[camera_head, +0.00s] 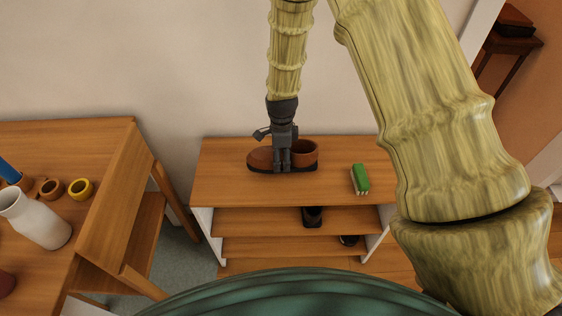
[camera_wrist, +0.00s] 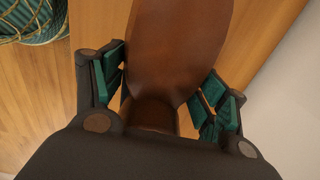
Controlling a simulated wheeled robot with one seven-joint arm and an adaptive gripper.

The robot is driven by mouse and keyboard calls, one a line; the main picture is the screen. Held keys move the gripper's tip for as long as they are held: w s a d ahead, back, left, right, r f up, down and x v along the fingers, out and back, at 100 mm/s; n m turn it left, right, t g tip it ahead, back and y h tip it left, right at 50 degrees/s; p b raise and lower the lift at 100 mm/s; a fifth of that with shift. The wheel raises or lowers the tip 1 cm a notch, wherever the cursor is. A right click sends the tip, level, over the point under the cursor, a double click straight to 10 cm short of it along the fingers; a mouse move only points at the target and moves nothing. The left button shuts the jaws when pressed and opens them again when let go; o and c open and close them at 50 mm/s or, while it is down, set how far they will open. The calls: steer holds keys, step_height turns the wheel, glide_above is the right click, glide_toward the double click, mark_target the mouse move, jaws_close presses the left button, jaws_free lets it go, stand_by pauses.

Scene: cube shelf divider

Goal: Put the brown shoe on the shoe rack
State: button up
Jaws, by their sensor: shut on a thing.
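The brown shoe (camera_head: 261,157) is at the top board of the shoe rack (camera_head: 225,180) in the head view, with its toe to the left and its opening to the right. I cannot tell whether its sole touches the board. My gripper (camera_head: 283,168) points down and is shut on the middle of the shoe, hiding part of it. In the wrist view the shoe (camera_wrist: 180,50) lies between the fingers (camera_wrist: 160,95). The rack has a top board and lower shelves.
A green brush (camera_head: 360,179) lies on the rack's top right. Dark shoes (camera_head: 312,216) sit on the lower shelves. A wooden table (camera_head: 90,150) at left holds a white vase (camera_head: 35,220), a yellow cup (camera_head: 80,189) and other items. The wall is close behind the rack.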

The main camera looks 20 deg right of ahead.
steer(key=shift+f, duration=1.75)
steer(key=o, duration=1.3)
steer(key=shift+f, duration=0.1)
steer(key=shift+r, duration=6.1)
